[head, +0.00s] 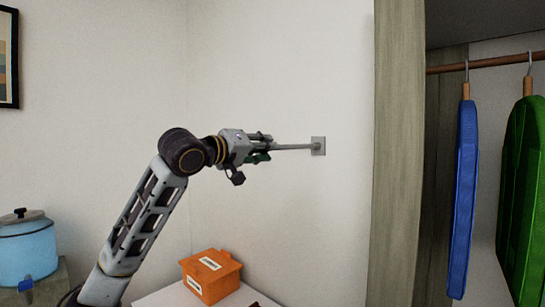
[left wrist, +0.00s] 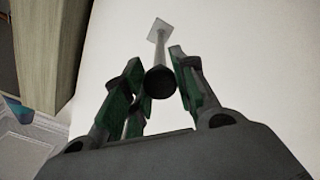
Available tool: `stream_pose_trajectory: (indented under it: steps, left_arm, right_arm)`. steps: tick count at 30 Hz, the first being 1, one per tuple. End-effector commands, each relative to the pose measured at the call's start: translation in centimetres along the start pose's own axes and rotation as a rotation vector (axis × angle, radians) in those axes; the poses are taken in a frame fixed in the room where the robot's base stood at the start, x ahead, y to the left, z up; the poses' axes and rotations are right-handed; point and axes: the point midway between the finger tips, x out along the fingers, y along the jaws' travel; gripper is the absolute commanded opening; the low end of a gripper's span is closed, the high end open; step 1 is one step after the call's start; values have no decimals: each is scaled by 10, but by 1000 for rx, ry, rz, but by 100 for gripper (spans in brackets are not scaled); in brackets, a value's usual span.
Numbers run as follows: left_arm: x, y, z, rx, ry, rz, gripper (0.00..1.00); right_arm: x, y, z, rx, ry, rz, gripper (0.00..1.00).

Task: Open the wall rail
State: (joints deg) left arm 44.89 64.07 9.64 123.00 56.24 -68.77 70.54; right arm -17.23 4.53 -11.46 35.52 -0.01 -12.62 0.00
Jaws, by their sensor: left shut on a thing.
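The wall rail (head: 292,147) is a thin grey rod standing out from a small square plate (head: 318,146) on the white wall. In the left wrist view the rail (left wrist: 158,50) runs away from me to its pale plate, and its dark round end (left wrist: 160,82) lies between the fingers. My left gripper (head: 264,150) reaches the rail's free end from the left and is shut on it. Its green-padded fingers (left wrist: 157,66) lie on both sides of the rail in the left wrist view. My right gripper is not in view.
An open wardrobe with a wooden side panel (head: 396,150) stands right of the rail, with a blue garment (head: 463,195) and a green one (head: 525,190) hanging inside. An orange house-shaped box (head: 210,275) sits below on a white surface. A blue pot (head: 25,252) stands at far left.

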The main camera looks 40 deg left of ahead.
Motion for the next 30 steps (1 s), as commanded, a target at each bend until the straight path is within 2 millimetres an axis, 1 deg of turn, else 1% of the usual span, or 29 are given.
stream_pose_trajectory:
  steps: [1, 6, 13, 17, 22, 23, 28, 30]
  left_arm:
    - [-5, -2, 3, 1, -2, -1, 0]
    - [-19, -2, 3, 2, -3, -2, 0]
    - [-26, -1, 2, 1, -4, -3, 0]
    - [-26, -1, 2, 1, -5, -4, 0]
    - [-26, -1, 2, 1, -5, -4, 0]
    - [-26, -1, 2, 1, -5, -3, 29]
    - [-26, 0, 1, 1, -3, -2, 51]
    - [-26, 0, 1, 1, -3, -2, 51]
  right_arm:
    - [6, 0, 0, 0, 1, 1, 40]
    - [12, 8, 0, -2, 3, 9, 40]
    - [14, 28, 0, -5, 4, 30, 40]
    - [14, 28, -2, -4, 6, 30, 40]
    - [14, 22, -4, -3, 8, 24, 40]
    - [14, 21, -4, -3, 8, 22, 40]
    - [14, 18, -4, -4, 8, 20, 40]
    - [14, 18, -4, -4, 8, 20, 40]
